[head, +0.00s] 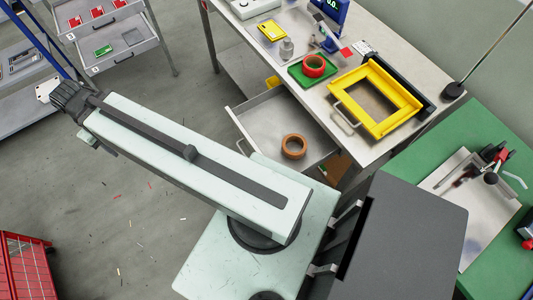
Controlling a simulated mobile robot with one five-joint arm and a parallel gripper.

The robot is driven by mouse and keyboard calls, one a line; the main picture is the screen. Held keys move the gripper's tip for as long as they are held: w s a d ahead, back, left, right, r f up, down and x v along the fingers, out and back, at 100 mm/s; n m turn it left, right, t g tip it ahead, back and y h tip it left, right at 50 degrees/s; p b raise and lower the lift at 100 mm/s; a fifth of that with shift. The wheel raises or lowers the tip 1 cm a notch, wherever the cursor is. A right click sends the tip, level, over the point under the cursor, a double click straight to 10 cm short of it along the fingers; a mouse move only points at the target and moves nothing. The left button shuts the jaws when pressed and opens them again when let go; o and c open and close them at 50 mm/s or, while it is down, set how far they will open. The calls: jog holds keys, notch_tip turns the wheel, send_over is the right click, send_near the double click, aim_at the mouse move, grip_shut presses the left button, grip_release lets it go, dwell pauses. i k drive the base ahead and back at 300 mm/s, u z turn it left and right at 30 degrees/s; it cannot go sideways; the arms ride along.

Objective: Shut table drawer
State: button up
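The table drawer (262,130) is pulled out from under the grey workbench (375,147). It is a light grey metal tray with a handle on its front edge at the left. A brown-orange ring or tape roll (294,146) lies inside it. Part of the drawer's near side is hidden behind my arm and body. My arm reaches across to the upper left, away from the drawer.
A grey drawer cabinet (107,35) stands upper left. A red crate (25,266) is lower left. A green table (505,205) is right. The middle floor is mostly clear.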

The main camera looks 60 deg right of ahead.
aim_at(262, 122)
jog(key=u, duration=0.2)
jog(key=k, duration=0.15)
jog(key=z, duration=0.6)
jog(key=i, duration=0.1)
jog(key=z, duration=1.05)
